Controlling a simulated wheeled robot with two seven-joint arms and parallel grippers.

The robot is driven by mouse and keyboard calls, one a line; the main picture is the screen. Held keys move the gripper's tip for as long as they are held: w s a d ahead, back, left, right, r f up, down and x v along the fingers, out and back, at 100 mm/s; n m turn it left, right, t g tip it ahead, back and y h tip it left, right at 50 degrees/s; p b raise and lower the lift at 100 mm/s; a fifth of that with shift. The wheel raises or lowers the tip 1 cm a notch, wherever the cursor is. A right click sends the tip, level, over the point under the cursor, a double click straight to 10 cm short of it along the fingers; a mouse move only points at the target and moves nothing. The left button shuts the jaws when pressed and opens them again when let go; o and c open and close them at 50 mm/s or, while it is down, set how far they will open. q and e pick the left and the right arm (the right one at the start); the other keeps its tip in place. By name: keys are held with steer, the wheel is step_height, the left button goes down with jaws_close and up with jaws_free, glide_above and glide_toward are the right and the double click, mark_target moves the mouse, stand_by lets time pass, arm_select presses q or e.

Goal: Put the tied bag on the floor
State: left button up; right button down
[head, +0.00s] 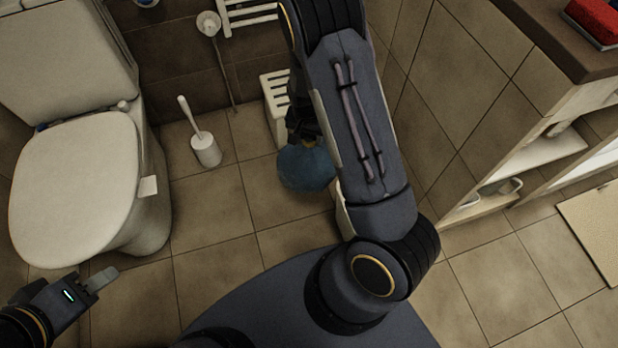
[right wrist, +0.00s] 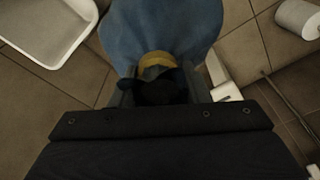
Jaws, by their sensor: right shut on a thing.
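A blue tied bag (head: 306,168) hangs below my right gripper (head: 303,138) in the head view, partly hidden by my right arm. In the right wrist view the blue bag (right wrist: 165,28) fills the top middle, with a yellow tie (right wrist: 157,60) at its neck. My right gripper (right wrist: 160,88) is shut on the bag's neck. I cannot tell if the bag touches the floor. My left gripper (head: 98,282) is at the lower left of the head view, in front of the toilet and away from the bag; its finger gap is not clear.
A white toilet (head: 75,185) stands at the left. A toilet brush in a holder (head: 206,150) is on the tiled floor (head: 210,205), left of the bag. A white slatted stool (head: 275,105) stands behind the bag. Open shelves (head: 530,165) and a beige mat (head: 595,230) are at the right.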

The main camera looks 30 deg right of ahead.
step_height(320, 180, down, 20)
steer(key=b, duration=0.7)
steer(key=shift+r, duration=0.1)
steer(key=c, duration=0.8)
jaws_free()
